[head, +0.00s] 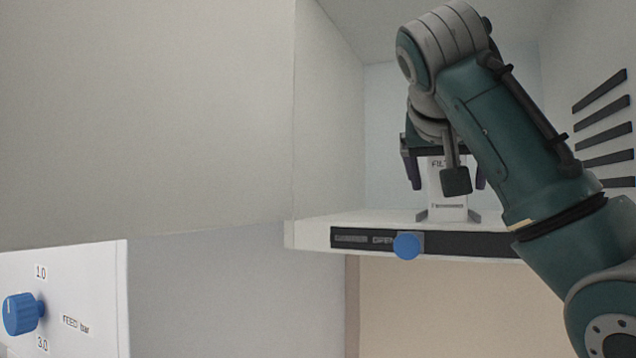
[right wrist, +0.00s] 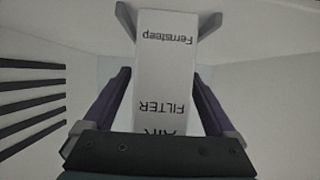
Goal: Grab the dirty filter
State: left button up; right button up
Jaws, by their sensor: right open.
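A white box-shaped filter (head: 448,201) stands upright on a white shelf, between small grey brackets at its foot. In the right wrist view the filter (right wrist: 164,62) shows printed "AIR FILTER" lettering and looks clean on this face. My right gripper (right wrist: 160,84) is open, with one purple finger on each side of the filter. Whether the fingers touch it is not clear. In the head view the right gripper (head: 446,178) is over the upper part of the filter, and the arm and a dark block partly hide it. My left gripper is out of view.
The white shelf (head: 306,238) has a dark front strip with a blue knob (head: 408,246). A tall white wall (head: 330,130) borders the recess on the left, and dark slots (head: 603,125) line the right wall. A panel with a blue dial (head: 20,314) is at lower left.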

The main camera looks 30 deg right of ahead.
jog(key=shift+c, duration=0.3)
grip_shut()
dwell(0.3)
